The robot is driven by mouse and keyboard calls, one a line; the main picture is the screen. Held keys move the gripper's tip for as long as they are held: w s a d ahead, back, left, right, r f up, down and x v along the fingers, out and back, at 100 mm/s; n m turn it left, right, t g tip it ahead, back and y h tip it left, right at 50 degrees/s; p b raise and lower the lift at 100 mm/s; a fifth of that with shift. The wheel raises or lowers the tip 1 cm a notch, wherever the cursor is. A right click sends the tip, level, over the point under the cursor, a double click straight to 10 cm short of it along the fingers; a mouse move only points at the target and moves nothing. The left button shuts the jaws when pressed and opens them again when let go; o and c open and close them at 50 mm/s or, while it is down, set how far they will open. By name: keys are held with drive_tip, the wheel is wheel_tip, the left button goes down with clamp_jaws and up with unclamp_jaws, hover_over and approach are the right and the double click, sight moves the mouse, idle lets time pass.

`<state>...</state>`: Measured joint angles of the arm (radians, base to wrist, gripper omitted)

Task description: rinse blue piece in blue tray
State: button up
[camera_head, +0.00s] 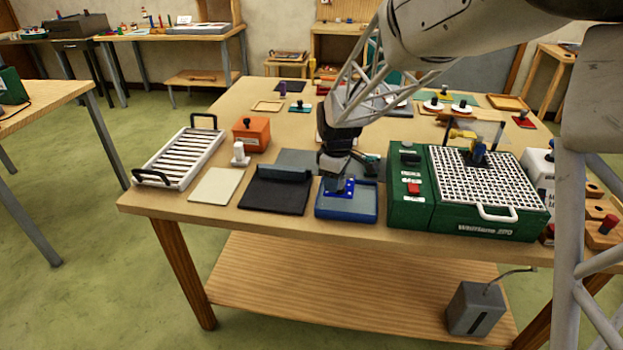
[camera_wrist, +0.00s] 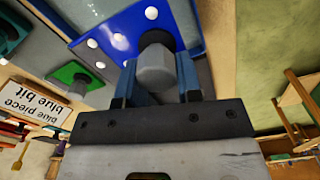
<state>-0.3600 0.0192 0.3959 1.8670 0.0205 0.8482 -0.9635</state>
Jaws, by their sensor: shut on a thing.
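The blue tray (camera_head: 345,214) sits near the table's front edge, left of the green grinder. The blue piece (camera_head: 346,188), a flat deep-blue plate with white dots, is at the tray, within its rim as seen from the head. The wrist view shows the same blue piece (camera_wrist: 120,38) with a dark post and a grey faceted knob (camera_wrist: 154,69). My gripper (camera_head: 337,181) points down over the tray, its fingers on either side of the knob, shut on it. Whether the piece touches the tray's bottom is hidden.
The green grinder (camera_head: 485,222) with a white grid top stands close on the right. A black tray (camera_head: 273,197) lies on the left, then a cream pad (camera_head: 216,186) and a white slatted rack (camera_head: 181,157). A green dotted piece (camera_wrist: 78,76) and a label (camera_wrist: 35,104) show in the wrist view.

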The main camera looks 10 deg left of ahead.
sight(343, 190)
drive_tip(key=shift+d, duration=1.15)
drive_tip(key=shift+f, duration=0.15)
drive_tip(key=shift+f, duration=2.55)
drive_tip(key=shift+f, duration=0.35)
drive_tip(key=shift+d, duration=0.4)
drive_tip(key=shift+a, duration=0.8)
idle(1.3)
drive_tip(key=shift+d, duration=0.4)
idle(0.9)
